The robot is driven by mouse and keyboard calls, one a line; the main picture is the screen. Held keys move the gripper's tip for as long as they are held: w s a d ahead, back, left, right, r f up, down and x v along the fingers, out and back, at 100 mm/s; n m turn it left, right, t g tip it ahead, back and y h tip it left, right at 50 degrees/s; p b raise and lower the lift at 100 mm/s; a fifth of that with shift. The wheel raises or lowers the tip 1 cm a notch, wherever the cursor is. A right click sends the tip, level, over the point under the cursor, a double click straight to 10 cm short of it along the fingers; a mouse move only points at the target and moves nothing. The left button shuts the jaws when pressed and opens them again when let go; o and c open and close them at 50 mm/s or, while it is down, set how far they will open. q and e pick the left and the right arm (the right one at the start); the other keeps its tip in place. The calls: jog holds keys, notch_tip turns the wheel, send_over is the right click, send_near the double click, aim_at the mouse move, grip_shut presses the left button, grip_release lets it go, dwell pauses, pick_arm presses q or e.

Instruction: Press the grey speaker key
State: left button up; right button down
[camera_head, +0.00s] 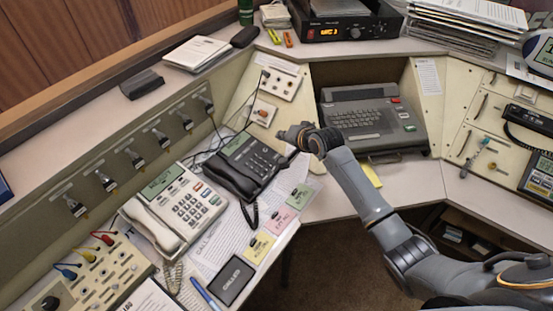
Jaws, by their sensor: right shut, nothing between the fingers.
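A black desk phone (247,162) with a lit greenish screen and a dark keypad stands on the left desk wing. A cream desk phone (172,207) with a green screen, pale keys and a few coloured ones stands nearer and to its left. The keys are too small to tell which one is the grey speaker key. My right gripper (285,133) is shut and empty, up beside the far right end of the black phone, apart from its keypad as far as I can tell. My left gripper is not in view.
A grey keyboard terminal (365,118) sits in the recess right of my right gripper. Sticky notes (281,220), a black pad (235,280) and a blue pen (206,294) lie before the phones.

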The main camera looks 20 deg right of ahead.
aim_at(276, 157)
jog(key=f+b, duration=0.6)
jog(key=shift+w+a+f, duration=0.2)
jog(key=shift+w+a, duration=0.1)
jog(key=shift+w, duration=0.1)
jog(key=shift+f, duration=0.45)
jog(key=shift+f, duration=0.15)
dwell(0.6)
jog(key=shift+w+a+f, duration=0.1)
jog(key=shift+f, duration=0.2)
jog(key=shift+f, duration=0.35)
dwell(0.7)
jog(key=shift+r+p, duration=0.8)
jog(key=shift+p, duration=0.05)
